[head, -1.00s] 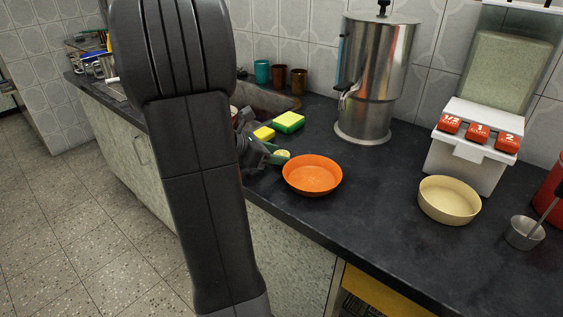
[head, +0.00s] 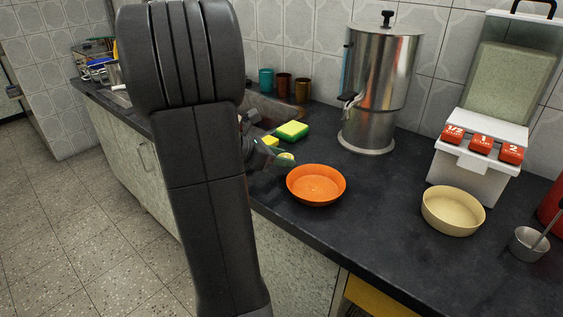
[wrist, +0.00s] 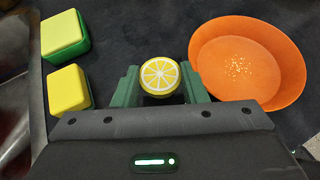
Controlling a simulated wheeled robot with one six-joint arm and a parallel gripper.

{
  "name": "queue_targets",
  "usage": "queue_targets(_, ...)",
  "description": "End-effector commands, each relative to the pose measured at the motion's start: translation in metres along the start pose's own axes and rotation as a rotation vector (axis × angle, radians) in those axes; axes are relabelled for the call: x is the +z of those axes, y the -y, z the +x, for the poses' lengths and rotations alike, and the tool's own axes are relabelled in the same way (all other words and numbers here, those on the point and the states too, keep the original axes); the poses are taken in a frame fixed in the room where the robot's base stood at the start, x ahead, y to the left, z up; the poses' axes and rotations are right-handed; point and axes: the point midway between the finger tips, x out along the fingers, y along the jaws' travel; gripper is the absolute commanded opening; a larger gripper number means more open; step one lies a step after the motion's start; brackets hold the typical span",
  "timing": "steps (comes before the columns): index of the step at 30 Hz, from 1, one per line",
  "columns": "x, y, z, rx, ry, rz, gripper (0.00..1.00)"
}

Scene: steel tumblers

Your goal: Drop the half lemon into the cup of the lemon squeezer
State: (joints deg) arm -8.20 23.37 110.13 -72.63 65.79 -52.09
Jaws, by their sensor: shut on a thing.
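The half lemon (wrist: 160,76) shows its cut face in the wrist view, between the two green fingers of my gripper (wrist: 160,88). The gripper is shut on it. In the head view the half lemon (head: 286,158) is a small pale spot at the tip of my gripper (head: 280,158), just left of and behind an orange bowl. My own arm hides part of the counter there. I cannot make out a lemon squeezer in either view.
The orange bowl (head: 316,184) is right of my gripper; it also shows in the wrist view (wrist: 247,62). Yellow-green sponges (head: 292,131) lie behind. A steel dispenser (head: 380,90), a cream bowl (head: 453,210) and a white dispenser (head: 478,160) stand rightward. Counter between the bowls is clear.

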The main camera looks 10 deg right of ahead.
Motion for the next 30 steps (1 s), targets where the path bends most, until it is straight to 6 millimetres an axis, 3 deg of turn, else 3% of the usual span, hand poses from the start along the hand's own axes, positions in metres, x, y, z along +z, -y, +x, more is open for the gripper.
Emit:
queue_targets(3, 0.027, 0.0, -0.015, 0.003, 0.001, 0.004, 0.14)
queue_targets(10, 0.061, 0.0, -0.034, 0.002, 0.0, 0.003, 0.14)
queue_targets(26, 0.074, 0.0, -0.04, 0.001, 0.0, -0.001, 0.14)
queue_targets(30, 0.09, 0.0, -0.049, 0.001, 0.001, 0.0, 0.14)
